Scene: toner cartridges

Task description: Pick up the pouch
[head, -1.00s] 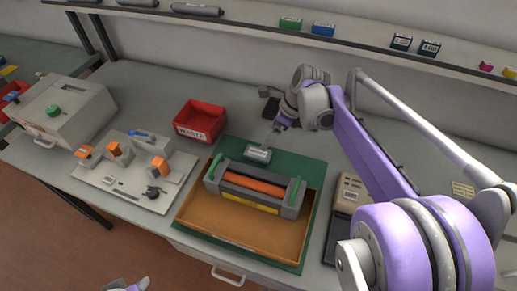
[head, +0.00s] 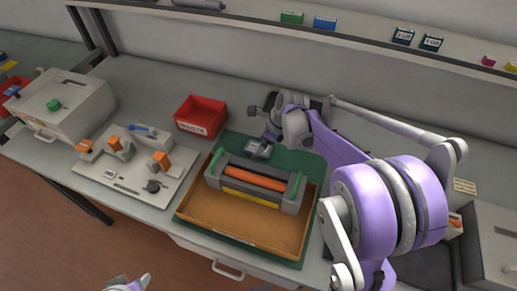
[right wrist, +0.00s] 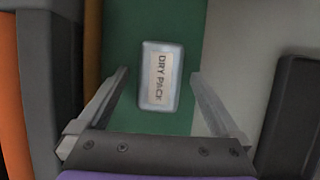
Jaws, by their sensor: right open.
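The pouch is a small pale-grey packet labelled "DRY PACK" (right wrist: 160,92). It lies on the green mat (right wrist: 190,30) behind the toner cartridge, and in the head view it shows partly covered by my gripper. My right gripper (right wrist: 159,74) is open, with one finger on each side of the pouch and visible gaps between. In the head view the right arm reaches in from the right to the pouch. How high the fingertips are above the mat is hard to tell. My left gripper (head: 132,285) shows only in part at the bottom edge, away from the pouch.
The cartridge (head: 240,192) with green ends and an orange roller sits in an orange-brown tray (head: 220,222) just in front. A red bin (head: 203,116) stands left of the pouch. A dark object (right wrist: 292,115) lies to the right in the wrist view. A shelf runs behind.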

